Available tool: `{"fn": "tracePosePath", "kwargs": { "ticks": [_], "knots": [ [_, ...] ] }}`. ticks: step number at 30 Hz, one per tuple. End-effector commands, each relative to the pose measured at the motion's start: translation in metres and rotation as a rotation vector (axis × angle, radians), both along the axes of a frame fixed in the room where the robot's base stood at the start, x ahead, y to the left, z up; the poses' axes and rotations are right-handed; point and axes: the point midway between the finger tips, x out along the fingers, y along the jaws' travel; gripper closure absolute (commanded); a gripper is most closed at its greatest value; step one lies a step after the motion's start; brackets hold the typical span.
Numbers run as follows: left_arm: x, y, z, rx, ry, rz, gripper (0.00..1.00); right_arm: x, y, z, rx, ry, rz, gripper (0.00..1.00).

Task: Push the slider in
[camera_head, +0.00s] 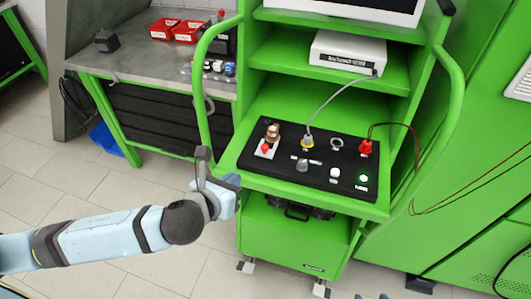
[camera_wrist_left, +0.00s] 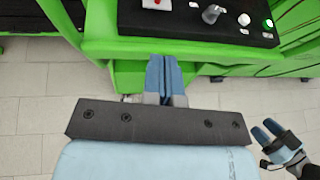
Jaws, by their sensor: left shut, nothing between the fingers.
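A black control panel (camera_head: 305,160) lies on a green pull-out shelf (camera_head: 318,198) that sticks out from the green cart; I take this shelf to be the slider, though I cannot be sure. The panel and the shelf edge (camera_wrist_left: 120,48) also show at the top of the left wrist view. My left gripper (camera_head: 232,184) is shut and empty, just off the shelf's front left corner. In the left wrist view its blue fingers (camera_wrist_left: 164,75) lie together and point at the shelf edge; contact cannot be told. My right gripper (camera_wrist_left: 266,131) shows small at the lower right, away from the shelf.
The panel carries knobs, a red plug (camera_head: 366,147) with wires and a lit green button (camera_head: 363,178). Green handle rails (camera_head: 201,100) flank the cart. A grey workbench (camera_head: 140,62) with red bins (camera_head: 175,30) stands at the left. The tiled floor in front is clear.

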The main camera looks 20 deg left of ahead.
Motion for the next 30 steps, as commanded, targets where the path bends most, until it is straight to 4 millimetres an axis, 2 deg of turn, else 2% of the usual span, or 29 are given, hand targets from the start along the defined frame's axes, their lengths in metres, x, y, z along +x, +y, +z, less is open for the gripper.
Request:
{"fn": "tracePosePath", "kwargs": {
  "ticks": [5,17,23,30],
  "knots": [
    [0.000,0.003,0.002,0.054,-0.019,-0.014,1.00,0.000,0.001,-0.001,0.001,-0.001,0.003,0.43],
    [0.004,0.002,0.001,0.054,-0.018,-0.013,1.00,-0.002,0.001,-0.005,-0.002,0.007,0.002,0.43],
    [0.030,-0.002,-0.009,0.053,-0.019,-0.011,1.00,-0.002,-0.001,-0.002,-0.005,0.008,0.000,0.43],
    [0.077,-0.012,-0.031,0.052,-0.018,-0.012,1.00,-0.002,-0.002,0.003,-0.004,0.005,0.000,0.43]
  ]
}}
